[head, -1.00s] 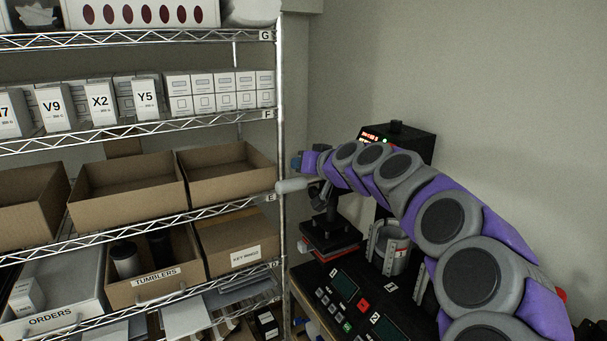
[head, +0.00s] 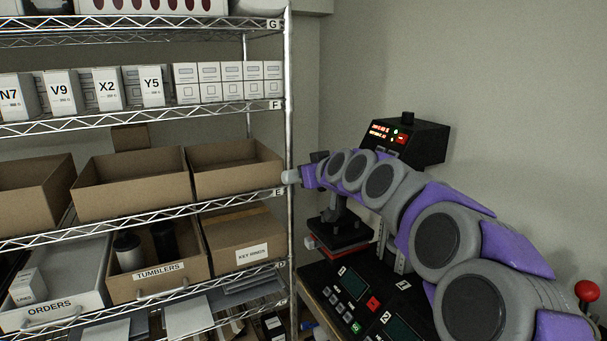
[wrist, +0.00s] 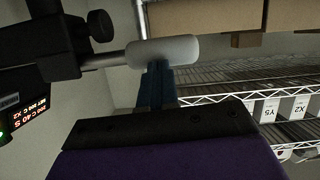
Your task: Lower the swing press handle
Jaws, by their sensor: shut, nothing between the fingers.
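The swing press handle is a pale rounded grip (wrist: 163,51) on a metal rod, and it shows across the upper middle of the wrist view. In the head view its end (head: 290,176) shows at the left tip of my arm. My gripper (wrist: 158,75) has its blue fingers shut and empty, against or just beside the grip; I cannot tell if they touch. In the head view my arm hides most of the gripper and handle. The press (head: 341,233) has a dark platen and base below my arm. Its black control box (head: 417,138) has a lit display.
A wire shelf rack (head: 289,110) stands left of the press, its post close to the handle end. It holds cardboard bins (head: 130,187) and white boxes (head: 213,84). A red-knobbed lever (head: 587,291) stands at the right. A button panel (head: 362,308) lies in front.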

